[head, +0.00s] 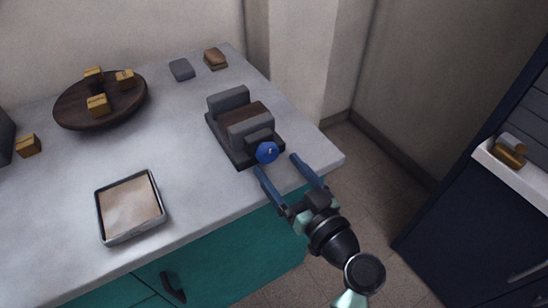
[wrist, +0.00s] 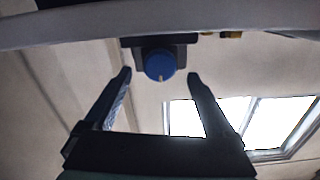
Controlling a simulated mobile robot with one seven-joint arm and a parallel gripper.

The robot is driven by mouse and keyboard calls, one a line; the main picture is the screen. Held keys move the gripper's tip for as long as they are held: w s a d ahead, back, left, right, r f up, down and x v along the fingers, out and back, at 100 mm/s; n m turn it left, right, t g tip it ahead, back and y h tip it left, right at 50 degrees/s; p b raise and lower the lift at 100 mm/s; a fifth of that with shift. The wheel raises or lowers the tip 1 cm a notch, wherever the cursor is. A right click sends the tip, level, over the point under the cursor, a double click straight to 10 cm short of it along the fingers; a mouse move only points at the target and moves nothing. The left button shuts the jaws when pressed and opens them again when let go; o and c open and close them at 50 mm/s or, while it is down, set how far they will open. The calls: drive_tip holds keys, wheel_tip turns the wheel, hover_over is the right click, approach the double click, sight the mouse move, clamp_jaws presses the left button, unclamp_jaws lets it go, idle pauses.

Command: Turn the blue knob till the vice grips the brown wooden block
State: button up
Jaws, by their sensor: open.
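The vice (head: 230,149) is dark grey and stands near the right end of the counter. A brown wooden block (head: 246,115) sits between its two grey jaws; I cannot tell whether both jaws touch it. The blue knob (head: 267,152) is on the vice's front end, facing me. In the wrist view the knob (wrist: 160,66) shows a small pale mark at its lower edge. My gripper (head: 276,163) is open, its fingers pointing at the knob. In the wrist view my gripper (wrist: 161,75) has one fingertip on each side of the knob, with gaps between.
A metal tray (head: 128,238) lies at the front left of the counter (head: 190,150). A round dark board (head: 72,116) with several yellowish blocks stands at the back left. A grey piece (head: 181,69) and a brown block (head: 215,59) lie behind the vice. The counter's edge runs below the knob.

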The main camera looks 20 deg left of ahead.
sight(267, 153)
drive_tip(key=shift+x, duration=1.5)
drive_tip(key=shift+c, duration=0.2)
drive_tip(key=c, duration=1.3)
